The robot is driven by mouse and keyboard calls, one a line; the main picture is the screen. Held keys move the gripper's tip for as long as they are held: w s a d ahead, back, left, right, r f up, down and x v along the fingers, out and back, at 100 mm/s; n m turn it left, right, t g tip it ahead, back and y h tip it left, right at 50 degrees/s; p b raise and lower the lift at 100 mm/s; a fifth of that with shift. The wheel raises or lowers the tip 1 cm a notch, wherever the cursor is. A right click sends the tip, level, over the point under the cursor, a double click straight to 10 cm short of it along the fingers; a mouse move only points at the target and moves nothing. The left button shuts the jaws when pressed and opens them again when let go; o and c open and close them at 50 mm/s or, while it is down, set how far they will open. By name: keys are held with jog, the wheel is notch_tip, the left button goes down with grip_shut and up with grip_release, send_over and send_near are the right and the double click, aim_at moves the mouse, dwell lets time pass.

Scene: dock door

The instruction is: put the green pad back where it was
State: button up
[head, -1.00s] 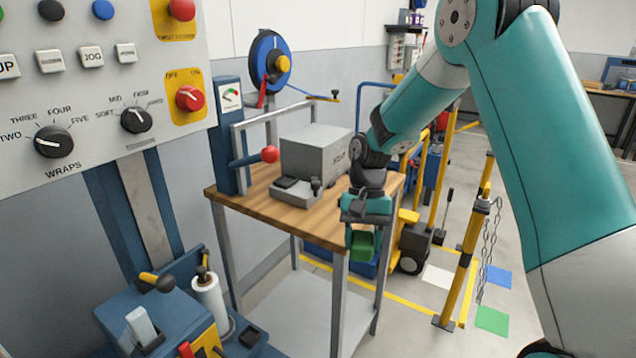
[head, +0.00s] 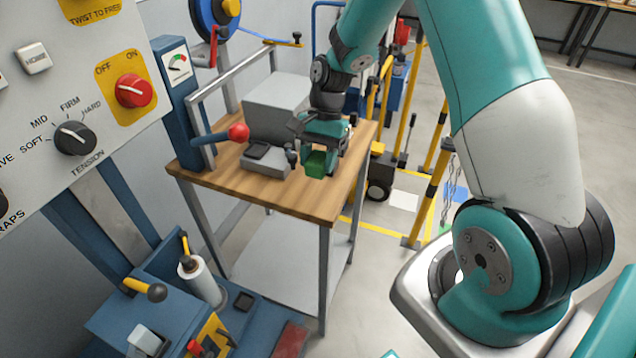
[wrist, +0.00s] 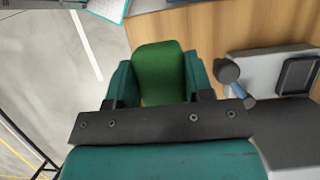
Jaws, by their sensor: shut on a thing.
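My gripper (head: 320,160) is shut on the green pad (head: 316,164), a small dark green block. In the head view they are over the right part of the wooden bench top (head: 262,197), just right of the grey device with a black key pad. In the wrist view the green pad (wrist: 158,72) sits between my two fingers, with the bench top (wrist: 235,30) beyond it and to the right. I cannot tell whether the pad touches the bench.
The grey device (head: 264,160) and a grey box (head: 276,105) stand on the bench, close left of my gripper. A red-knobbed lever (head: 238,132) sticks out at the left. Bare wood lies along the bench's front. A yellow-and-black post (head: 424,205) stands to the right on the floor.

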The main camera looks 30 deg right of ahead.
aim_at(316, 201)
notch_tip(316, 201, down, 8)
jog(key=shift+f+p, duration=0.1)
jog(key=shift+p, duration=0.25)
jog(key=shift+f, duration=0.1)
jog(key=o, duration=0.9)
